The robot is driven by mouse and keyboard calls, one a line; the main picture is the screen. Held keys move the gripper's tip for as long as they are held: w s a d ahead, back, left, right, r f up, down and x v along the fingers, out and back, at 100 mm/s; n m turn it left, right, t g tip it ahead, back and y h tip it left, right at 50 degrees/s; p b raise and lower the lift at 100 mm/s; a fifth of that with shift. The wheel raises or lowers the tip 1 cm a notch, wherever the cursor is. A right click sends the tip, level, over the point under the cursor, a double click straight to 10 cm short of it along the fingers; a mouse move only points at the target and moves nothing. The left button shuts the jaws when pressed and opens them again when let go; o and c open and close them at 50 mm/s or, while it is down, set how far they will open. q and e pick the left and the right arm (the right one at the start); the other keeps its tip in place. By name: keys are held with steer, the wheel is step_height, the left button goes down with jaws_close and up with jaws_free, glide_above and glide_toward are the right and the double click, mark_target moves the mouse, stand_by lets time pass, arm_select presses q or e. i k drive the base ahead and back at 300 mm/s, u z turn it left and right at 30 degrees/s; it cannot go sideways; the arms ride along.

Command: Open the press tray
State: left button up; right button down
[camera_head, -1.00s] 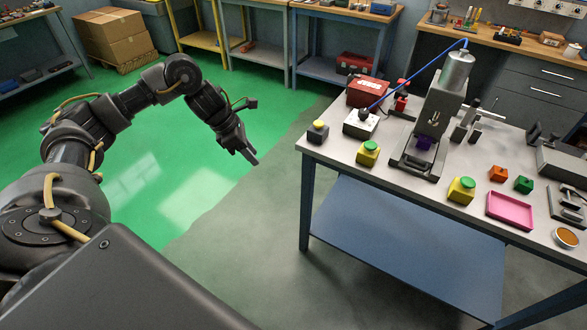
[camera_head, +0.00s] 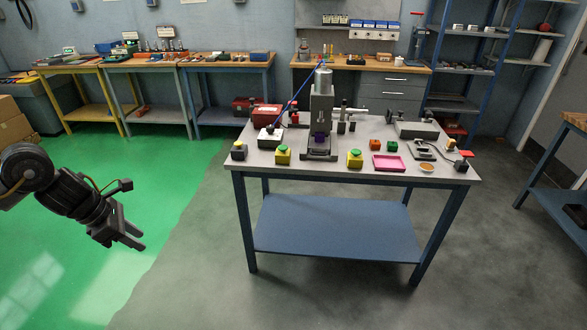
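The press (camera_head: 321,108) stands upright on the grey-topped table (camera_head: 345,178), near the middle of the picture, with a blue hose at its top. A purple piece (camera_head: 318,139) shows low in the press, above its dark base (camera_head: 318,156). I cannot make out a separate tray there at this size. My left gripper (camera_head: 141,238) hangs over the floor at the left, well apart from the table. Its two fingers look spread with nothing between them. My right gripper is not in view.
Yellow blocks with green tops (camera_head: 283,157) and a pink tray (camera_head: 389,163) stand along the table's front. A white box (camera_head: 269,137) and a red box (camera_head: 265,114) are left of the press. The floor before the table is clear.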

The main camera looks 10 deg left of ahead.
mark_target(314, 147)
steer(key=z, duration=0.25)
steer(key=k, duration=0.15)
steer(key=u, duration=0.65)
steer(key=i, duration=0.85)
steer(key=z, duration=0.85)
steer(key=i, duration=0.85)
steer(key=z, duration=0.8)
